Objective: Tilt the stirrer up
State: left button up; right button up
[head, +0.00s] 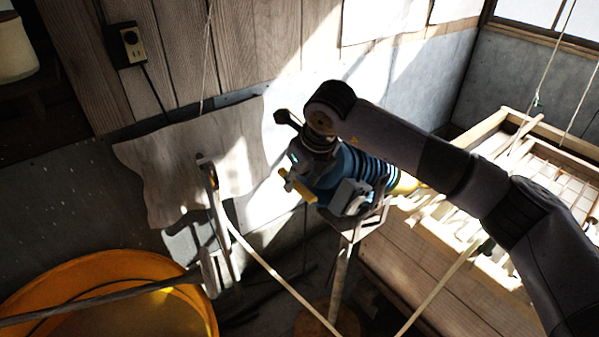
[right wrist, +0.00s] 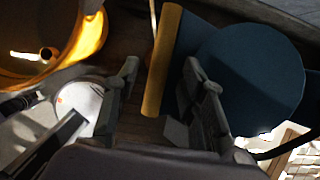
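The stirrer is most likely the blue ribbed motor body (head: 345,170) on a post in the head view. A yellow bar (head: 298,186) sticks out at its left end. In the right wrist view the yellow bar (right wrist: 162,62) stands beside the round blue face (right wrist: 255,75). My right gripper (right wrist: 165,100) has its two fingers apart, one on each side of the bar, with gaps visible. In the head view the right gripper (head: 296,168) is at the motor's left end, partly hidden by my wrist. My left gripper is not in view.
An orange tub (head: 110,285) stands at lower left, with a grey rod (head: 110,297) across it ending near an upright frame (head: 222,235). A slatted wooden frame (head: 500,190) lies at right. A plank wall (head: 230,50) and pale sheet (head: 185,165) are behind.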

jog(key=shift+w+a+f, duration=0.1)
jog(key=shift+w+f, duration=0.1)
jog(key=shift+f, duration=0.45)
jog(key=shift+c, duration=0.4)
grip_shut()
